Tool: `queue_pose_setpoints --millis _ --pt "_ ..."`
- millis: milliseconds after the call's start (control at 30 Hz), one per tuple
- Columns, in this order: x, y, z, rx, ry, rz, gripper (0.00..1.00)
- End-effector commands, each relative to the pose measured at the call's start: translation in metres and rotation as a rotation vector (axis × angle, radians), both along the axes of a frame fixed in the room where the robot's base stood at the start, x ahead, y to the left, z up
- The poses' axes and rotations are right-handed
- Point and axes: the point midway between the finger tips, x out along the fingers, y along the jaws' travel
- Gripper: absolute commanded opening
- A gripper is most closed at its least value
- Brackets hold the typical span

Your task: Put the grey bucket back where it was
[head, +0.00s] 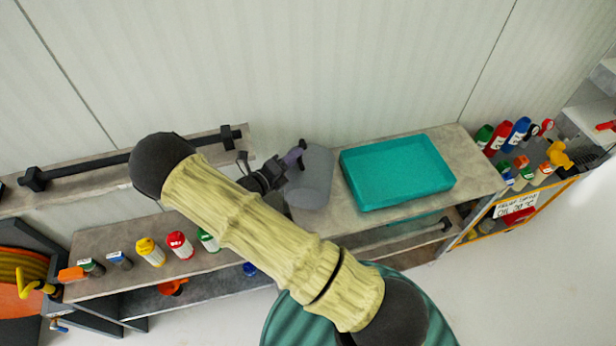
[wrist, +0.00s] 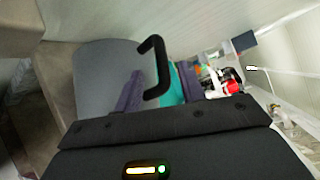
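The grey bucket (head: 314,180) is at the bench, just left of the teal tray. It fills the left of the wrist view (wrist: 92,78), with a black handle (wrist: 158,60) on its side. My gripper (head: 294,154) is beside the bucket's upper left side in the head view. In the wrist view its two purple fingers (wrist: 160,90) stand apart, with the handle between them and a gap visible. I cannot tell whether either finger touches the handle. The bucket's base is partly hard to see, so I cannot tell whether it rests fully on the bench top.
The teal tray (head: 398,172) lies on the bench right of the bucket. Yellow (head: 150,251), red (head: 180,245) and green-capped bottles stand on the left bench part. More bottles (head: 500,137) stand far right. A wall rail (head: 100,167) runs behind at left.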

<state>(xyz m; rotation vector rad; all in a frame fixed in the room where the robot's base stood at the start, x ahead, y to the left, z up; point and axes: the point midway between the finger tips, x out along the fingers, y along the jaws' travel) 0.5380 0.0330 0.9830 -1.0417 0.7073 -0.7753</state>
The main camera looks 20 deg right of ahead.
Motion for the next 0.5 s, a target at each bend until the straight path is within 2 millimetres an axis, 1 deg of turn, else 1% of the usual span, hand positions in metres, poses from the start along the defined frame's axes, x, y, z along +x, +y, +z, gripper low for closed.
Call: queue_pose_setpoints --millis 33,67,200,300,500 --pt "0.004 -0.009 0.005 -0.002 0.002 -0.003 0.4" --pt "0.006 -0.013 0.006 -0.002 0.002 -0.004 0.4" --pt "0.017 -0.027 0.002 -0.001 0.0 0.0 0.4" --pt "0.02 -0.031 0.0 -0.001 0.0 0.002 0.4" --pt "0.02 -0.03 -0.001 0.0 -0.001 0.004 0.4"
